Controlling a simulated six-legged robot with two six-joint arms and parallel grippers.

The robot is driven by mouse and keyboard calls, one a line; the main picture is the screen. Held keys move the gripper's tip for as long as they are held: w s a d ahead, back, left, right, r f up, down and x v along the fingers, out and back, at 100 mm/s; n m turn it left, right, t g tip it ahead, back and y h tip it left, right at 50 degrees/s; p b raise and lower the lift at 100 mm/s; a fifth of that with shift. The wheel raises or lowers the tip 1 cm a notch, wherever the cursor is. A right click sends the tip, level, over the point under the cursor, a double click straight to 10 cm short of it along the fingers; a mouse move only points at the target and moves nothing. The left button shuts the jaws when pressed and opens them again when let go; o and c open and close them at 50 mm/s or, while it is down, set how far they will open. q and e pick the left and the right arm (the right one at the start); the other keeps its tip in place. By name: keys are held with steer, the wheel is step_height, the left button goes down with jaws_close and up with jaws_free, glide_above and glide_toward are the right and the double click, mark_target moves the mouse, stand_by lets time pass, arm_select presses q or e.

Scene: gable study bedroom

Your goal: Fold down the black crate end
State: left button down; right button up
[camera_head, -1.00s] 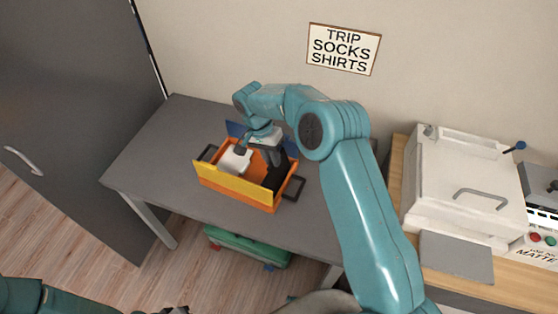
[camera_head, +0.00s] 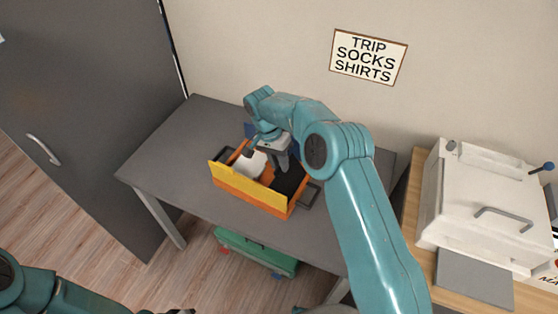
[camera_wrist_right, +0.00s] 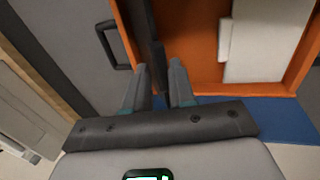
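The crate, with an orange body (camera_head: 291,207) and a yellow long side (camera_head: 248,188), stands on the grey table. Its black end (camera_head: 289,178) shows as a dark panel at the crate's right. In the right wrist view the black end (camera_wrist_right: 151,35) is a dark strip alongside the orange floor, running towards my fingertips. My right gripper (camera_head: 283,160) is over the crate's right part, fingers pointing down. The wrist view shows its two fingers (camera_wrist_right: 160,68) apart, with the dark strip behind the gap; contact is unclear. My left gripper is barely visible at the bottom edge.
A white item (camera_head: 252,164) lies inside the crate. A blue side (camera_wrist_right: 270,118) stands along the crate's back, and a black loop handle (camera_wrist_right: 113,45) sticks out at the end. A green box (camera_head: 258,252) is under the table (camera_head: 165,150). A white lidded machine (camera_head: 478,205) stands to the right.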

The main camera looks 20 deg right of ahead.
steer(key=shift+o, duration=1.1)
steer(key=shift+d+f, duration=0.1)
steer(key=shift+f, duration=0.2)
steer(key=shift+r, duration=0.45)
steer(key=p+v, duration=0.8)
steer(key=v, duration=0.7)
steer(key=shift+w+r, duration=0.15)
steer(key=shift+w, duration=0.05)
